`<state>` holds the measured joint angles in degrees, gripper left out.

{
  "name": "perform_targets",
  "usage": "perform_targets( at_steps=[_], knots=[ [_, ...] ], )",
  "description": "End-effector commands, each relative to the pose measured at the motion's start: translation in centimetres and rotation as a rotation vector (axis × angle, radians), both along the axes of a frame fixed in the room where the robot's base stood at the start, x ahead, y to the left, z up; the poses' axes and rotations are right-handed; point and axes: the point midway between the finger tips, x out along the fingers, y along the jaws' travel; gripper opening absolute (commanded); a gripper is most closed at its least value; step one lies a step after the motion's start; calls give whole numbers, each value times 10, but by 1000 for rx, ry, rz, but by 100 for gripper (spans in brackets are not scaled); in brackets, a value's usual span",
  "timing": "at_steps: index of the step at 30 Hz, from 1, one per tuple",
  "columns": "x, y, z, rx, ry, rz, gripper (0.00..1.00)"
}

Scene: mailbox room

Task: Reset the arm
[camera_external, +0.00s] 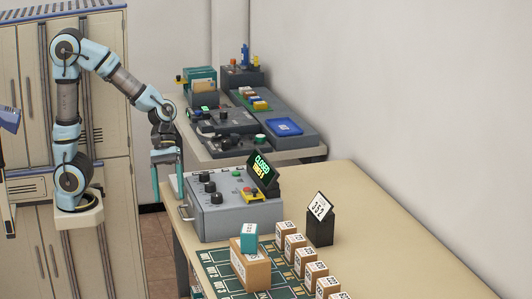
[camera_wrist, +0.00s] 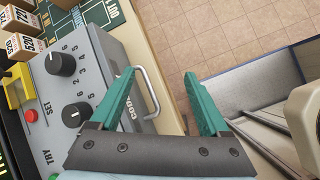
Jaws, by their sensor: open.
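My gripper (camera_external: 167,171) hangs from the bent arm at the left of the external view, fingers pointing down, just left of the grey control box. In the wrist view my gripper (camera_wrist: 165,100) shows two teal fingers spread apart with nothing between them. The grey control box (camera_external: 215,219) stands on the near table, with black knobs, a yellow switch part and a lit display (camera_external: 262,173) reading CLOSED on its first line. In the wrist view the control box (camera_wrist: 95,60) lies behind the left finger, and its metal handle (camera_wrist: 148,92) shows between the fingers.
A teal block (camera_external: 249,238) sits on a larger cardboard box (camera_external: 250,268) on the green marked mat (camera_external: 215,262). Several small labelled boxes stand in a row beside it. A black stand (camera_external: 320,225) holds a code card. A back table (camera_external: 290,155) bears more devices. Lockers (camera_external: 110,160) stand behind my arm.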

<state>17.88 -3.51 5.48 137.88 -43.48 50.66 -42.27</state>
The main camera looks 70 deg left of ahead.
Motion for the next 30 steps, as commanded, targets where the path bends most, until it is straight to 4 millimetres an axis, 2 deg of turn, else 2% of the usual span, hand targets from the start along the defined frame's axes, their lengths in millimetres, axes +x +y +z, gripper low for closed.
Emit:
perform_targets(
  at_steps=[1,5,9,15,20,30],
  knots=[
    [-3,15,0,47,-42,-47,80],
    [-1,53,-7,185,-166,-236,80],
    [5,94,-10,335,-298,-503,80],
    [17,138,-6,490,-453,-914,80],
    [22,150,-7,531,-504,-1066,80],
    [22,150,-7,531,-504,-1066,80]
  ],
)
